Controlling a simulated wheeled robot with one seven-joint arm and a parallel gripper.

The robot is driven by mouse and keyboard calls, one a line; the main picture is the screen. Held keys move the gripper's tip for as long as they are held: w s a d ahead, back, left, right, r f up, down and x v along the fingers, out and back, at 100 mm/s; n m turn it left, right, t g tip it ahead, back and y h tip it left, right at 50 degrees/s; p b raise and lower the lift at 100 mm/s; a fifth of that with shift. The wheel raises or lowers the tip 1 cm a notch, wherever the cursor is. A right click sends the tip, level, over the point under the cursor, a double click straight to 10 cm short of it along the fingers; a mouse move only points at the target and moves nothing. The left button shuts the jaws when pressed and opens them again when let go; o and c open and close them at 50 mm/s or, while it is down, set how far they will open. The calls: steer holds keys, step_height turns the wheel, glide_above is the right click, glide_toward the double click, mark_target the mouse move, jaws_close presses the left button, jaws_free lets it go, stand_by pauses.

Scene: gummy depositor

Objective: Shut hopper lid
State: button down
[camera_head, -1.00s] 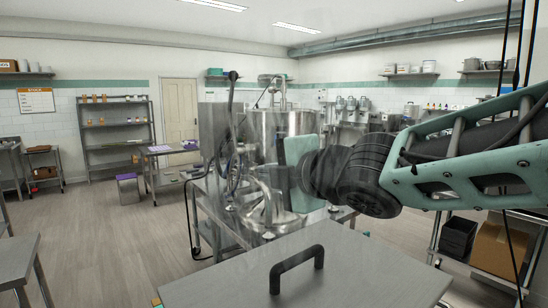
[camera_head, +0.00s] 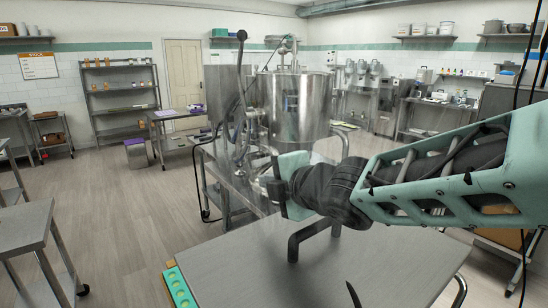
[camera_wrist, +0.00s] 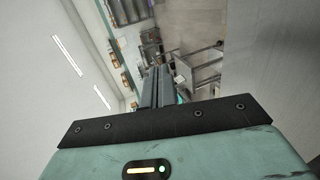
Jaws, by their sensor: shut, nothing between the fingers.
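A flat grey panel (camera_head: 340,268), which looks like the hopper lid, fills the bottom middle of the head view. A black bar handle (camera_head: 313,236) stands on it. Whether the panel is flat or tilted, and the opening it belongs to, I cannot tell. My gripper (camera_head: 270,188) has a teal body and dark fingers pointing left, just above and beyond the panel's far edge in the picture. In the wrist view the dark fingers (camera_wrist: 158,86) are together and empty. A plain grey surface (camera_wrist: 280,55) lies to their right.
A steel tank (camera_head: 296,108) with pipes and hoses stands on a metal cart (camera_head: 232,180) behind my gripper. A teal strip with round cavities (camera_head: 180,287) shows at the panel's left edge. A steel table (camera_head: 25,226) stands at left. Open floor (camera_head: 135,225) lies between.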

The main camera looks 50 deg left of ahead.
mark_target(267, 218)
steer(key=f+h+p, duration=0.1)
steer(key=f+p, duration=0.1)
steer(key=a+f+h+p, duration=0.1)
steer(key=f+p, duration=0.1)
steer(key=f, duration=0.1)
steer(key=shift+w+a+f+p, duration=0.1)
steer(key=shift+a+f+p, duration=0.05)
steer(key=shift+p, duration=0.15)
steer(key=shift+a+f+h+p, duration=0.1)
steer(key=shift+f+h+p, duration=0.3)
steer(key=shift+f, duration=0.5)
